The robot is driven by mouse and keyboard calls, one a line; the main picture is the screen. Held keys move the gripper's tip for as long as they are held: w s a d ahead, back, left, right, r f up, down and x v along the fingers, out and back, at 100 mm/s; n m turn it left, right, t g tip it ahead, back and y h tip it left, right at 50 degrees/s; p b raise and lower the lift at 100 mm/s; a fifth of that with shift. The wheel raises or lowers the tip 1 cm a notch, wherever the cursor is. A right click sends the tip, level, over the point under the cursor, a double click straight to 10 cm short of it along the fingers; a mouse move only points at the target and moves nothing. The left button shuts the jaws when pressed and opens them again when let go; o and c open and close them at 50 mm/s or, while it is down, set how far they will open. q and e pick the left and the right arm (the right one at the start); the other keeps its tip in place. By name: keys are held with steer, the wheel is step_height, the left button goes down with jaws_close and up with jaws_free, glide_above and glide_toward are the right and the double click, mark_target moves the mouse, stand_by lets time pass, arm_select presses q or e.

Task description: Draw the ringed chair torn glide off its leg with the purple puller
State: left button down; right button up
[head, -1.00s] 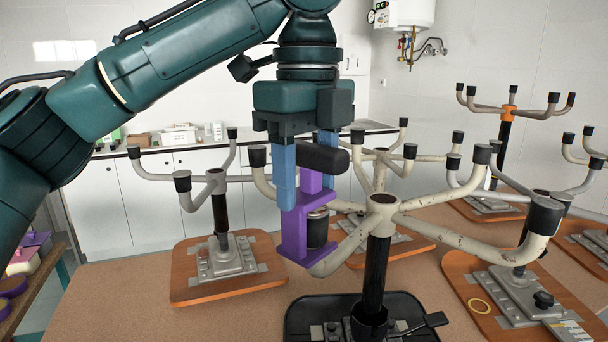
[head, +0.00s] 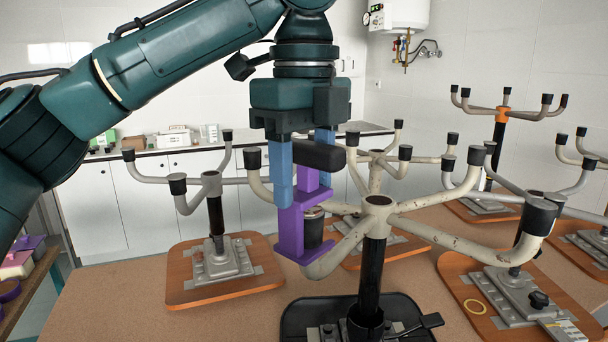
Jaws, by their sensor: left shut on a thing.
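My left gripper (head: 305,168) is shut on the purple puller (head: 290,232), its blue fingers pointing down. The puller stands at the near left leg tip of a cream, rust-flecked upturned chair base (head: 378,203) on a black post. A dark glide with a greyish top (head: 313,228) shows at that tip, between the puller's upper and lower parts. The puller partly hides it, so I cannot tell how firmly it is gripped or whether it is torn. A yellow ring (head: 475,306) lies on a wooden board at right; an orange band (head: 503,111) circles a far chair's hub. My right gripper is not in view.
The front chair stands in a black tray (head: 300,318). Other upturned chair bases stand close behind and to the right on wooden boards (head: 190,292), their legs reaching near my left gripper. Brown tabletop (head: 110,310) is clear at front left.

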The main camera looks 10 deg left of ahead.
arm_select(q)
steer(key=shift+r, duration=4)
stand_by(1.2)
